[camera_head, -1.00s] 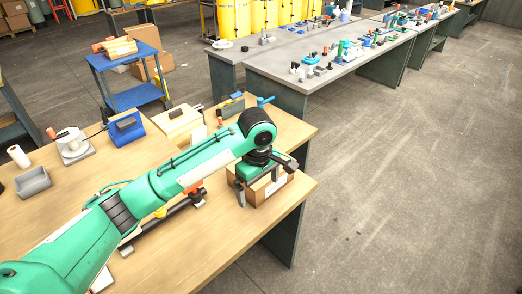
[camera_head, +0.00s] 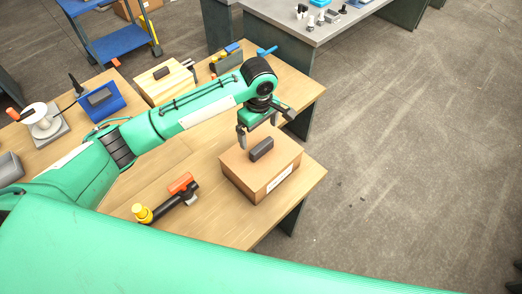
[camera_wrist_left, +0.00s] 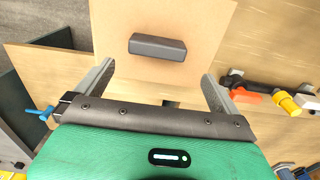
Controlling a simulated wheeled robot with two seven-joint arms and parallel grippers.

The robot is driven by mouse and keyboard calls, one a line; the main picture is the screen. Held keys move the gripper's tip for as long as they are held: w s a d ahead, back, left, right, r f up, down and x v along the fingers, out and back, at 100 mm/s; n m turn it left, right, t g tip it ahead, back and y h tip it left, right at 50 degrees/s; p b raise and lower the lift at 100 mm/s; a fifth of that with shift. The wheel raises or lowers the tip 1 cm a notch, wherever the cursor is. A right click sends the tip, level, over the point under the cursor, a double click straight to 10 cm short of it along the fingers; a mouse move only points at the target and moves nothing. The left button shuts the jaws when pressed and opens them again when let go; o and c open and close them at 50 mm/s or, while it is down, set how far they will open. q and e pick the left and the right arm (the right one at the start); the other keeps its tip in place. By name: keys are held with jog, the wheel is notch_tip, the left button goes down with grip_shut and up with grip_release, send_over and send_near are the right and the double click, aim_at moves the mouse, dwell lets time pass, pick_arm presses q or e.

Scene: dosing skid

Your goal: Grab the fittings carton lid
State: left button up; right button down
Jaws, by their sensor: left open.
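The fittings carton (camera_head: 283,184) is a brown cardboard box with a white label, near the table's right corner. Its flat lid (camera_head: 238,162) lies on top and has a dark grey block handle (camera_head: 261,149). In the left wrist view the lid (camera_wrist_left: 160,20) and its handle (camera_wrist_left: 158,47) lie ahead, between the finger lines. My left gripper (camera_head: 266,127) is open and empty, above the carton's far side, with its fingers apart from the handle. It also shows in the left wrist view (camera_wrist_left: 158,74). My right gripper is not in view.
A black tool with orange and yellow parts (camera_head: 168,203) lies left of the carton. A blue box (camera_head: 100,101), a wooden box (camera_head: 165,85) and a white round device (camera_head: 42,122) stand farther back. Open floor lies right of the table.

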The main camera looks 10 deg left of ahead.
aim_at(262, 145)
pick_arm(q)
jog(key=f, duration=0.2)
jog(key=f+p, duration=0.1)
jog(key=shift+w+d, duration=0.15)
jog(key=shift+d, duration=0.1)
notch_tip(262, 145, down, 3)
jog(key=shift+d+r+p, duration=0.15)
jog(key=shift+r+p, duration=0.05)
jog(key=shift+p, duration=0.55)
jog(key=shift+f, duration=0.95)
jog(key=shift+c, duration=0.2)
jog(key=c, duration=1.2)
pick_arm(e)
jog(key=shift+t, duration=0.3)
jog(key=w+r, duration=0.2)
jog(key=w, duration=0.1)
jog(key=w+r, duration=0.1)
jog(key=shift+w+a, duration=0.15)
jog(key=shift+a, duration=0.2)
